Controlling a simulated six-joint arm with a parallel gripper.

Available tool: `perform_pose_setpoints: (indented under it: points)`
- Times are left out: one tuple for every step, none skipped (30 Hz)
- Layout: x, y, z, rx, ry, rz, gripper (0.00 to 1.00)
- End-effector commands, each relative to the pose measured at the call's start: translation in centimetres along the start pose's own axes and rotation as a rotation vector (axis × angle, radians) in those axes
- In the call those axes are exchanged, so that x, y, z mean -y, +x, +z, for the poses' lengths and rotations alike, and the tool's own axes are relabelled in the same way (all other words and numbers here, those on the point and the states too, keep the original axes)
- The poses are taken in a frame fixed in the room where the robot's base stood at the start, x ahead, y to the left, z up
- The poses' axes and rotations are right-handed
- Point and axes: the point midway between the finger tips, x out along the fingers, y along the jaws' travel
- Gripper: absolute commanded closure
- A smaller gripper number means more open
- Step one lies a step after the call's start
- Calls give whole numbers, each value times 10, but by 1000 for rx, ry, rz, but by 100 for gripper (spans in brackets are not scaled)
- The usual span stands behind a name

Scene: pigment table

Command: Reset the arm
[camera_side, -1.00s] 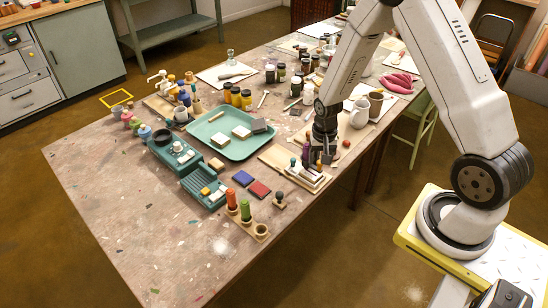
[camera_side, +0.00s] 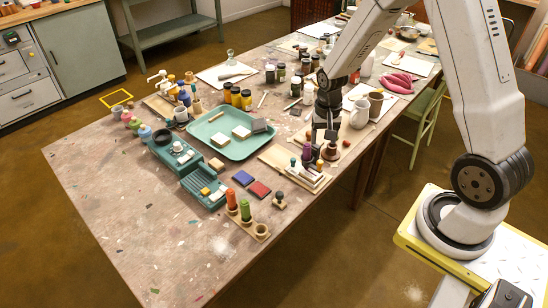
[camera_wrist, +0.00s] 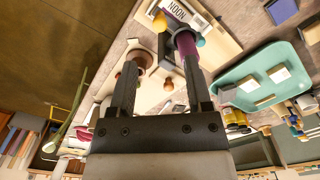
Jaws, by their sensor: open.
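My gripper (camera_side: 322,132) hangs over the right part of the paint-marked table (camera_side: 110,215), jaws pointing down. In the wrist view, my gripper's (camera_wrist: 160,72) two dark fingers are spread apart, with nothing held between them. A purple-handled tool (camera_wrist: 187,43) shows beyond the right fingertip, and a brown round item (camera_wrist: 140,57) beyond the left one. In the side view, the purple handle (camera_side: 307,153) and the dark brown item (camera_side: 330,151) stand just below the jaws. The exact gap to them is hard to tell.
A wooden tray of stamps (camera_side: 312,178) lies below my gripper. A teal tray (camera_side: 232,150) with pale blocks is to its left. Jars (camera_side: 240,98) stand behind the teal tray. The table's front-left is clear.

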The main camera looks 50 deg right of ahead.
Motion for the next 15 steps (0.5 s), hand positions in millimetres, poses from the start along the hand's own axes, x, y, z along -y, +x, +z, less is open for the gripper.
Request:
perform_pose_setpoints:
  points:
    - [0,-1,0,0,0,0,36]
    - [0,-1,0,1,0,0,36]
    - [0,-1,0,1,0,0,36]
    - [0,-1,0,1,0,0,36]
    - [0,-1,0,1,0,0,36]
    - [0,-1,0,1,0,0,36]
    - [0,-1,0,1,0,0,36]
    - [0,-1,0,1,0,0,36]
    - [0,-1,0,1,0,0,36]
    - [0,-1,0,1,0,0,36]
    - [0,-1,0,0,-1,0,36]
    - [0,-2,1,0,-4,0,36]
    - [1,-2,1,-1,-7,-1,36]
    - [1,-3,2,-3,-12,-1,36]
    - [2,-5,4,-5,-22,-3,36]
